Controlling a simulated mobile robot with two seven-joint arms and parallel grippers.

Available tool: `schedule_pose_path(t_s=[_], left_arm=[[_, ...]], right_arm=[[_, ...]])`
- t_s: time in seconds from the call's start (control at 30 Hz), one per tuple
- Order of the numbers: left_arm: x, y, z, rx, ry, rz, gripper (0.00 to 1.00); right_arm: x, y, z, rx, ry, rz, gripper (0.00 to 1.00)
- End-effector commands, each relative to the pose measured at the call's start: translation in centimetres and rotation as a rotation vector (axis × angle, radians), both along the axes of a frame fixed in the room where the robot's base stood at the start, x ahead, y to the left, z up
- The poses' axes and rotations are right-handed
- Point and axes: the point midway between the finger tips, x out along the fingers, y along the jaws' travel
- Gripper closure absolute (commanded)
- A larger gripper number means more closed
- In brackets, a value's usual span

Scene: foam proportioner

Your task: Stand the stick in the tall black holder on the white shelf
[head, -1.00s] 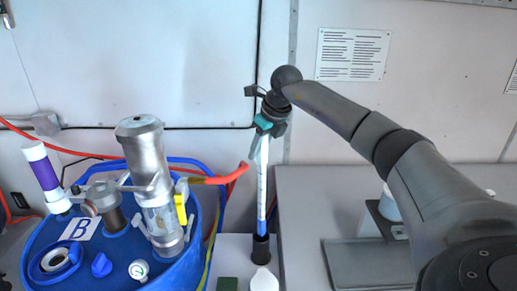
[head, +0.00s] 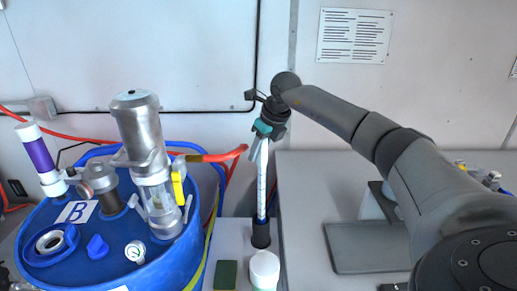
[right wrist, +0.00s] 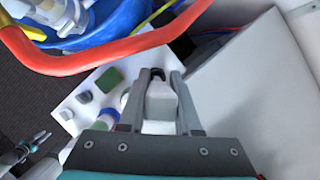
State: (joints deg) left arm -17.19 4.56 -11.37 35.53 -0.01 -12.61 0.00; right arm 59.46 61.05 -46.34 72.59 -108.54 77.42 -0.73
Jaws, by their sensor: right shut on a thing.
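The stick (head: 262,175) is white with a blue lower part and stands nearly upright in the head view. My right gripper (head: 260,139) is shut on its upper part. The stick's blue lower end meets the mouth of the tall black holder (head: 261,234) on the white shelf (head: 232,232). It seems to be inside, but its tip is hidden. In the right wrist view, my right gripper's fingers (right wrist: 159,95) flank a pale thing, and a dark rim shows just beyond it.
A white round container (head: 264,268) and a dark green block (head: 226,275) stand just in front of the holder. A blue drum (head: 172,262) with a metal pump (head: 141,130) is at left. A red hose (head: 225,158) passes left of the stick. A grey worktop (head: 310,190) lies right.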

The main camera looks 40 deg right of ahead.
Motion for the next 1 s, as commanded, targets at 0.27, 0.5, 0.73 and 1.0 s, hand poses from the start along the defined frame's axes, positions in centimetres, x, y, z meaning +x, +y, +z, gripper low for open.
schedule_pose_path(t_s=[0.27,0.5,0.73,1.0], left_arm=[[-0.01,0.03,-0.08,0.0,0.0,0.0,0.68],[-0.01,0.02,-0.08,0.0,0.0,-0.001,0.68],[-0.01,0.01,-0.08,0.0,0.0,-0.001,0.68],[-0.02,0.0,-0.17,0.0,0.0,-0.002,0.68]], right_arm=[[0.02,0.01,-0.13,0.0,-0.001,0.0,1.0],[0.02,0.01,-0.13,0.0,-0.001,0.0,0.45],[0.01,0.01,-0.15,0.0,0.0,0.0,0.33],[-0.34,-0.06,0.74,-0.001,-0.001,0.001,0.33]])
